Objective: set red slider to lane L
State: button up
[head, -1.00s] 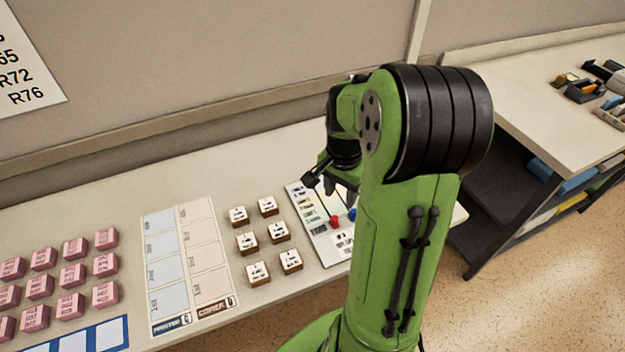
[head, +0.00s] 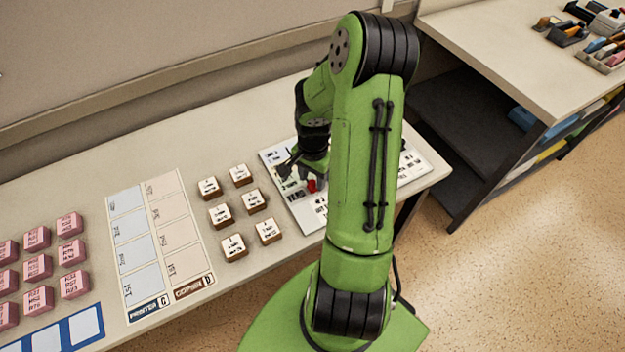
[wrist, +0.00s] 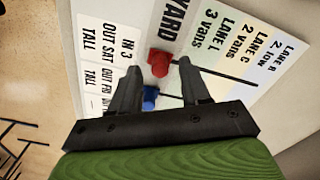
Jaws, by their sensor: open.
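The red slider (wrist: 158,62) stands at the YARD end of a dark slot in the wrist view. It shows as a small red spot in the head view (head: 312,186). The labelled board (wrist: 106,35) has bands reading YARD, LANE L, LANE C and LANE R. The blue slider (wrist: 150,98) stands at the YARD end of a second slot, nearer my gripper's palm. My gripper (wrist: 158,64) is open, with one finger on each side of the red slider in the picture. I cannot tell whether either finger touches it. My arm covers part of the board in the head view.
Several white-topped brown blocks (head: 220,213) stand left of the board. Further left are a printer and copier chart (head: 150,190) and several pink blocks (head: 70,225). A second table (head: 480,45) with small items is at the upper right.

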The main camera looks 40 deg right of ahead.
jog(key=shift+f, duration=0.4)
grip_shut()
